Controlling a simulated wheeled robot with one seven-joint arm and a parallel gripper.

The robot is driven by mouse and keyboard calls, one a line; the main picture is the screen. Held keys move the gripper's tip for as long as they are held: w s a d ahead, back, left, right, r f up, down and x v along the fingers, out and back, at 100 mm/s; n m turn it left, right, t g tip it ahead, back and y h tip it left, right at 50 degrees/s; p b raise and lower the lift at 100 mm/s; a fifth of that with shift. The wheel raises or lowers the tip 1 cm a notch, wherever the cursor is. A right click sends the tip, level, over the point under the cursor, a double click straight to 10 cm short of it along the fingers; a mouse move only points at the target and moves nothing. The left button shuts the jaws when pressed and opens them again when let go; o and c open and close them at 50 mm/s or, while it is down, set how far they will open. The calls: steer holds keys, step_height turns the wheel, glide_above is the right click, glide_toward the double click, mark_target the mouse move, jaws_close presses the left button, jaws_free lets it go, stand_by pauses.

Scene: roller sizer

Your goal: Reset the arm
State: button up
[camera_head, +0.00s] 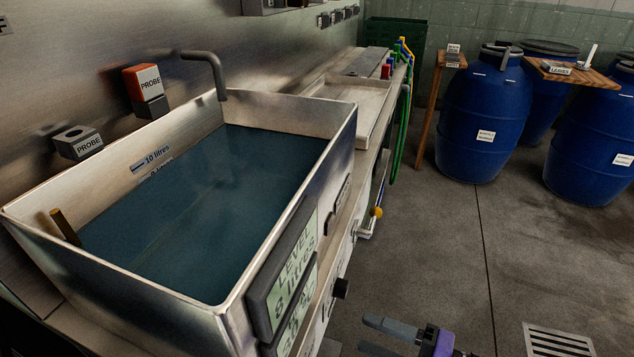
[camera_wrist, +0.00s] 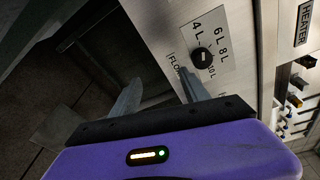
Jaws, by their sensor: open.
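My gripper (camera_head: 378,337) shows at the bottom edge of the head view, low in front of the steel tank's front side. In the wrist view its two grey fingers (camera_wrist: 160,92) stand apart with nothing between them. Beyond the right fingertip is a black knob (camera_wrist: 203,56) on a panel marked 4 L, 6 L, 8 L and 10 L. A black knob (camera_head: 341,288) also shows on the front below the tank in the head view. Whether a finger touches the panel I cannot tell. Most of my arm is out of view.
The steel tank (camera_head: 342,125) holds dark blue liquid; its display (camera_head: 283,283) reads LEVEL 6 litres. Blue barrels (camera_head: 482,120) stand at right. A floor grate (camera_head: 556,340) lies at lower right; the floor between is clear.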

steer(key=d+f+t+h, duration=0.3)
steer(key=d+f+h, duration=0.2)
steer(key=f+h, duration=0.1)
steer(key=s+d+n+t+h, duration=0.2)
steer(key=s+d+t+h, duration=0.1)
steer(key=s+d+h, duration=0.5)
steer(key=s+a+r+n, duration=0.25)
steer(key=s+r, duration=0.35)
steer(key=s, duration=0.5)
steer(key=s+a+r+n, duration=0.2)
steer(key=s+r+n, duration=0.3)
steer(key=s, duration=0.6)
step_height(320, 180, up, 15)
steer(key=p, duration=1.5)
steer(key=shift+w+d+r+m+t+h, duration=0.2)
steer(key=shift+w+d+m+t+h, duration=0.1)
steer(key=shift+m+h, duration=0.1)
